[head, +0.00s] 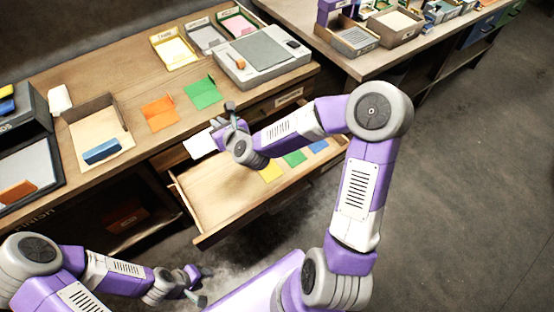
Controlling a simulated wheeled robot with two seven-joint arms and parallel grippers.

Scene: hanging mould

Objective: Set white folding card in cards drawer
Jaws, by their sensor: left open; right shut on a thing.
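The white folding card (199,144) is at my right gripper (224,122), over the back left part of the open drawer. My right gripper is shut on it; the fingertips are partly hidden by the wrist. The open drawer (214,208) holds a yellow card (270,172), a green card (294,158) and a blue card (318,146) in a row at its right. The left part of the drawer floor is bare. I cannot tell whether the white card touches the drawer. My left gripper (203,286) is open and empty, low in front of the desk.
On the desk stand an orange folded card (160,112), a green folded card (203,93), a grey device (262,60) and several coloured trays (172,50). A box with a blue item (102,150) is at the left. A second table (420,50) stands at the back right.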

